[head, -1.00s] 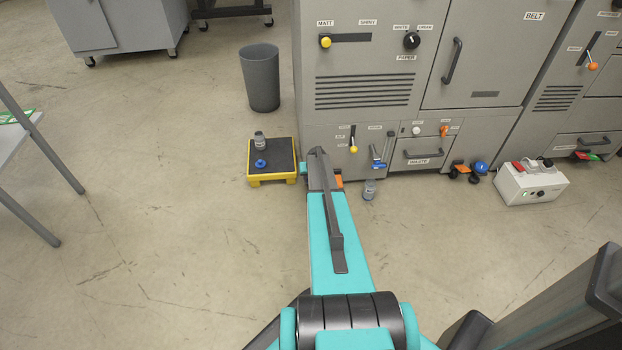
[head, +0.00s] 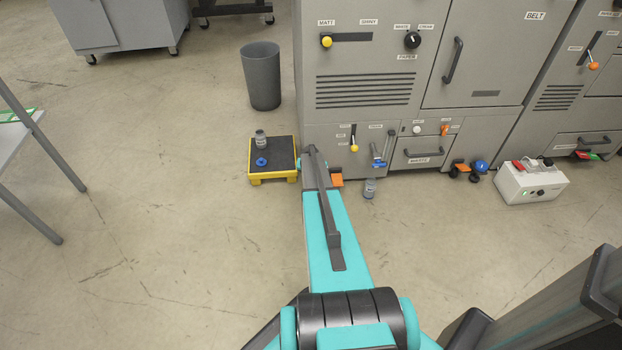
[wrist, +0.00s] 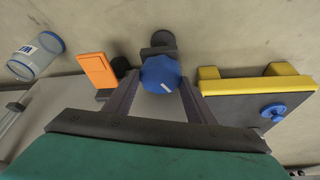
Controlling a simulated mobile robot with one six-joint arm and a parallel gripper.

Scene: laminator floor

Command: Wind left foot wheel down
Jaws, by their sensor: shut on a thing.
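The left foot wheel (wrist: 163,74) is a blue knob with a white mark on its face, seen in the wrist view. My gripper (wrist: 160,80) has one finger on each side of it and is shut on it. A dark round foot (wrist: 160,45) shows beyond the wheel. An orange brake tab (wrist: 96,70) is just left of the fingers; it also shows in the head view (head: 337,182) beside my arm. In the head view my arm hides the left wheel. The matching right blue wheel (head: 481,167) is at the machine's base.
A clear jar (head: 369,187) stands on the floor at right. A grey bin (head: 261,77) is behind. Floor at left is open.

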